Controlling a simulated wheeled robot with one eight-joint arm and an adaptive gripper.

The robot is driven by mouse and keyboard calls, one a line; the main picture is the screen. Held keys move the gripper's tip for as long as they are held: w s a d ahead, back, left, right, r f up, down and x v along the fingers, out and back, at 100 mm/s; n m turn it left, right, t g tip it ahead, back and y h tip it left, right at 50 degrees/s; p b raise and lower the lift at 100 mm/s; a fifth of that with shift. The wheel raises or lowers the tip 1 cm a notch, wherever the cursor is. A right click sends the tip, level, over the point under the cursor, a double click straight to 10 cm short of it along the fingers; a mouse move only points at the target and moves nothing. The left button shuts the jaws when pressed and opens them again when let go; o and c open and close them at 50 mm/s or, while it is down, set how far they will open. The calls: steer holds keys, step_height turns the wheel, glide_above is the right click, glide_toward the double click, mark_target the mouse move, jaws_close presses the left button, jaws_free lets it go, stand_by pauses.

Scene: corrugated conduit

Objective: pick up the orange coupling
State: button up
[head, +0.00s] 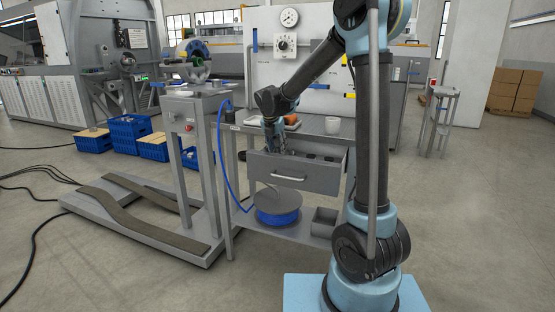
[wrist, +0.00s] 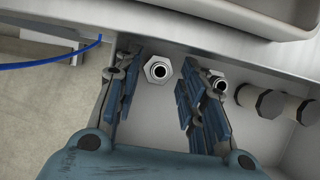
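An orange item (head: 291,119), small in the head view, sits on the bench top behind the open drawer; I cannot tell for sure that it is the coupling. No orange shows in the wrist view. My gripper (head: 275,146) points down at the left part of the open grey drawer (head: 291,177). In the wrist view my gripper (wrist: 160,68) is open, its blue-padded fingers apart. A metal hex fitting (wrist: 158,69) shows in the gap between the fingertips, with nothing visibly gripped. A second metal fitting (wrist: 218,85) lies beside the right finger, partly hidden by it.
More fittings with dark collars (wrist: 271,103) lie at the right of the drawer. The bench edge and a pale tray (wrist: 270,15) border the drawer. A white cup (head: 332,125) stands on the bench. A blue hose (wrist: 45,65) hangs at left. A blue spool (head: 278,216) sits below.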

mark_target(278, 152)
steer(key=shift+x, duration=2.2)
steer(key=shift+w, duration=0.1)
steer(key=shift+c, duration=0.4)
jaws_close()
steer(key=shift+r, duration=0.1)
